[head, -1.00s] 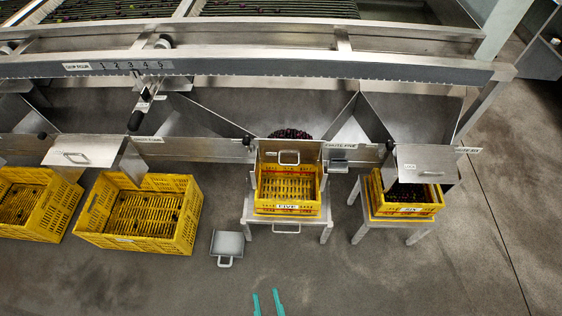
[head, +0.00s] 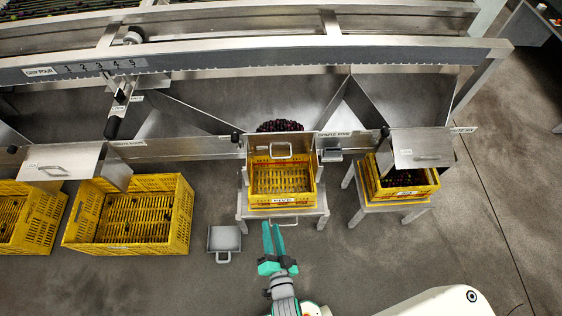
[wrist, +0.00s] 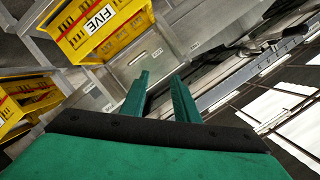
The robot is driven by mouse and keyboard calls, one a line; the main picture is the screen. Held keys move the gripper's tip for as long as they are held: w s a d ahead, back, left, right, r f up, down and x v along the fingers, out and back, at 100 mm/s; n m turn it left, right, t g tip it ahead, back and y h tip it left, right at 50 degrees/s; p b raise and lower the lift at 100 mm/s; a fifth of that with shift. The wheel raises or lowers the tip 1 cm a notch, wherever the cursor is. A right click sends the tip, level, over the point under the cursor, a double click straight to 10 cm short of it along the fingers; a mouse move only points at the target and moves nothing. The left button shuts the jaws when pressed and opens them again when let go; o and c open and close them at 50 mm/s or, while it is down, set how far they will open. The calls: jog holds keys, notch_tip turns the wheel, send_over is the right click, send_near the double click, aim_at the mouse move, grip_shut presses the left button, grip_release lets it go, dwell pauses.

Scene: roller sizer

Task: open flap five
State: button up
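Flap five (head: 266,147) is a steel plate with a bar handle (head: 281,150), standing upright at the mouth of chute five in the head view. A heap of dark fruit (head: 280,125) shows behind its top edge. The yellow crate labelled FIVE (head: 282,205) sits below the flap and looks empty. My gripper (head: 272,226) is open and empty, in front of the crate's stand and apart from the flap. In the wrist view my gripper (wrist: 160,80) has a clear gap between its green fingers, with the FIVE crate (wrist: 78,36) at upper left.
A steel stand (head: 312,212) carries the crate. A dustpan-like scoop (head: 224,240) lies on the floor to the left. Crate six (head: 410,190) with dark fruit stands on the right, below a jutting flap (head: 421,148). Larger yellow crates (head: 130,232) stand left. The front floor is open.

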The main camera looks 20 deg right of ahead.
jog(key=w+d+f+m+h, duration=0.1)
jog(key=w+d+f+m, duration=0.4)
jog(key=w, duration=0.5)
jog(key=m+h, duration=0.1)
jog(key=m, duration=0.4)
send_near(281, 149)
jog(key=shift+w+d+f, duration=0.2)
jog(key=shift+w+f, duration=0.55)
jog(key=shift+w, duration=0.3)
jog(key=shift+w+d+f, duration=0.2)
jog(key=shift+w+f, duration=0.5)
jog(key=shift+w, duration=0.4)
jog(key=shift+a, duration=0.1)
grip_shut()
